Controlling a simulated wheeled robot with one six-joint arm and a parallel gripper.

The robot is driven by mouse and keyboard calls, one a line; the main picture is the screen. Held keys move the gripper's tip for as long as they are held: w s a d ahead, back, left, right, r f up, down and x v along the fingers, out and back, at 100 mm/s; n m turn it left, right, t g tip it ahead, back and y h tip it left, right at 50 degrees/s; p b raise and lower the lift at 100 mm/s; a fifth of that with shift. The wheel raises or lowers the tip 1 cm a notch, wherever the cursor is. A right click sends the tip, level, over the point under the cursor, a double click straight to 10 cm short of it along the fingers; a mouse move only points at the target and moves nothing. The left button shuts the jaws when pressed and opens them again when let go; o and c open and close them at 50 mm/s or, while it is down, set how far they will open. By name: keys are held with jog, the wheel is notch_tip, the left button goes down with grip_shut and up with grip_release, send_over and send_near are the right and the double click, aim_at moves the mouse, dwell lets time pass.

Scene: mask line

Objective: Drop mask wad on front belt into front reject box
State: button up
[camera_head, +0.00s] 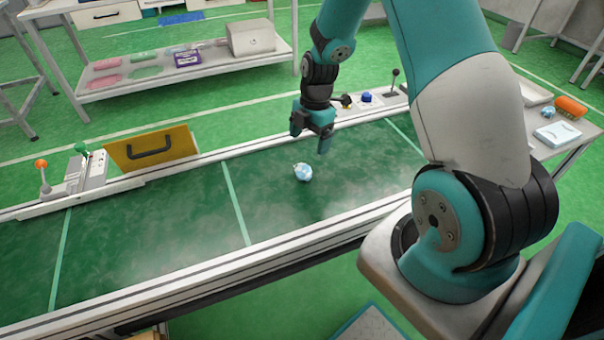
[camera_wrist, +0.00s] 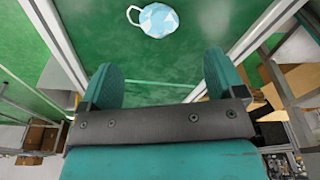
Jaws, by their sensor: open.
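The mask wad (camera_head: 303,172) is a small crumpled light-blue and white ball on the green front belt (camera_head: 190,240), right of a pale cross line. In the wrist view the mask wad (camera_wrist: 158,20) lies beyond the fingertips at the top, with a white ear loop at its left. My gripper (camera_head: 312,142) hangs above the belt, slightly beyond and to the right of the wad. Its two teal fingers also show in the wrist view (camera_wrist: 160,80), spread apart with nothing between them. I cannot make out which container is the front reject box.
A yellow panel with a black handle (camera_head: 150,148) stands at the belt's far edge. Levers (camera_head: 80,165) stand left of it, and a blue button (camera_head: 366,97) is at the right. A side table (camera_head: 570,150) holds a white box and an orange item.

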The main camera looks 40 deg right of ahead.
aim_at(304, 166)
jog(key=f, duration=0.3)
jog(key=a+f, duration=0.1)
jog(key=f, duration=0.6)
jog(key=shift+a+f, duration=0.1)
jog(key=shift+a, duration=0.3)
jog(key=c, duration=1.1)
jog(key=shift+c, duration=0.2)
notch_tip(304, 166, up, 20)
jog(key=shift+a+p, duration=0.1)
jog(key=shift+p, duration=0.65)
